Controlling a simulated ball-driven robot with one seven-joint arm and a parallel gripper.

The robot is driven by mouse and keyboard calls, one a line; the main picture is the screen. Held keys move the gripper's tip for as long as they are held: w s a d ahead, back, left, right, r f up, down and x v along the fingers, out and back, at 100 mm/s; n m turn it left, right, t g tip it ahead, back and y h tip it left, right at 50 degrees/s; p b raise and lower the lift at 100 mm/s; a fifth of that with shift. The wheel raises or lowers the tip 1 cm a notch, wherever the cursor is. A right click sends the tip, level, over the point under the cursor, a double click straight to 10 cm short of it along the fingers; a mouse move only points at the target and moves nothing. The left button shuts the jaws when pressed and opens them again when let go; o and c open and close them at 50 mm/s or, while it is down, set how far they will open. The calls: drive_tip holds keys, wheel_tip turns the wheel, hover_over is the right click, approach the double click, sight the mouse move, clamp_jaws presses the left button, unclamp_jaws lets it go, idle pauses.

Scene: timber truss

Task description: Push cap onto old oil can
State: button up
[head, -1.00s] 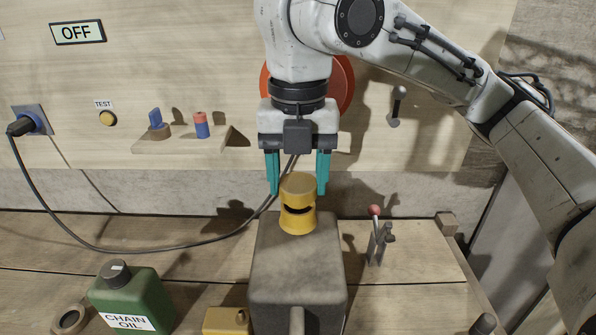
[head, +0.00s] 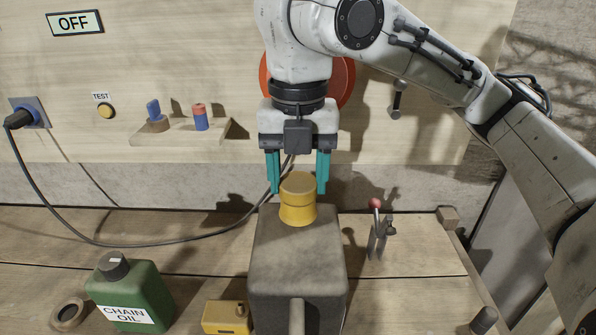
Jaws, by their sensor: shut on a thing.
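The old oil can (head: 297,255) is a dark grey-brown box-shaped can standing upright on the wooden bench, with a handle at its front. A yellow neck (head: 298,215) rises from its top. The yellow cap (head: 298,185) sits on this neck, upright, with only a thin dark seam between the two. My gripper (head: 298,178) points straight down over the can. Its two teal fingers stand either side of the cap and are shut on it. The finger faces touching the cap are partly hidden behind it.
A green chain oil jug (head: 132,295) and a ring (head: 68,314) stand front left. A small yellow box (head: 227,317) is left of the can. A red-knobbed lever (head: 376,228) stands to the right. A black cable (head: 150,242) crosses the bench behind.

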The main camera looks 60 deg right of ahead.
drive_tip(key=shift+f, duration=0.25)
drive_tip(key=o, duration=1.1)
drive_tip(key=shift+o, duration=0.2)
drive_tip(key=shift+r, duration=0.1)
drive_tip(key=shift+r+p, duration=2.95)
drive_tip(key=shift+p, duration=0.1)
